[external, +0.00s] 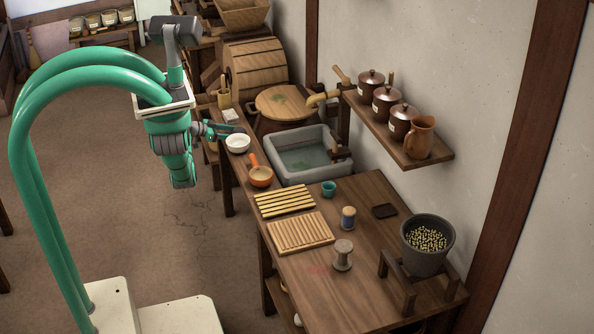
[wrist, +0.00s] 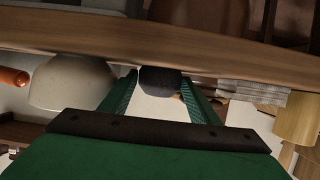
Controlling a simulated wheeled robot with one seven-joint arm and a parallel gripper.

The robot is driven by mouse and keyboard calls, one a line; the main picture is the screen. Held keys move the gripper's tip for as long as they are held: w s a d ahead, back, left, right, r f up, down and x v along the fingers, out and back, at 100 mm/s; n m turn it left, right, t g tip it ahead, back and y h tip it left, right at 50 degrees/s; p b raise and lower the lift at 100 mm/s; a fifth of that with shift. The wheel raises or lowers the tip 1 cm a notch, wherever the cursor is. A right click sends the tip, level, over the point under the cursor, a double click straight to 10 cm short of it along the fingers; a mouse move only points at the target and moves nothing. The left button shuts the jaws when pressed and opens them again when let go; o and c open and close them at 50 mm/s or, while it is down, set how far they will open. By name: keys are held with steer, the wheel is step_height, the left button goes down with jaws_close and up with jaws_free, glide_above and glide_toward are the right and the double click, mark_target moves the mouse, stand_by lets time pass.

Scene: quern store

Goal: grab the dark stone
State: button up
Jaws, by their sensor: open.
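A small dark rounded stone (wrist: 158,80) shows in the wrist view, against the wooden table edge, which runs across the top because that view looks turned over. My gripper (wrist: 159,88) has its two green fingers apart, with the stone between or just beyond their tips. I cannot tell whether either finger touches it. In the external view my gripper (external: 236,130) reaches over the far left end of the long table (external: 345,265); I cannot make out the stone there.
A white bowl (external: 238,143) stands close beside my gripper and shows in the wrist view (wrist: 72,82). An orange-handled pan (external: 261,177) is nearer. A flat pale stack (external: 229,115) and a wooden cup (external: 224,98) lie beyond. A stone sink (external: 305,155) is to the right.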

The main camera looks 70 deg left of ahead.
steer(key=shift+w+f, duration=0.15)
steer(key=shift+w, duration=0.2)
steer(key=shift+c, duration=0.4)
steer(key=c, duration=0.9)
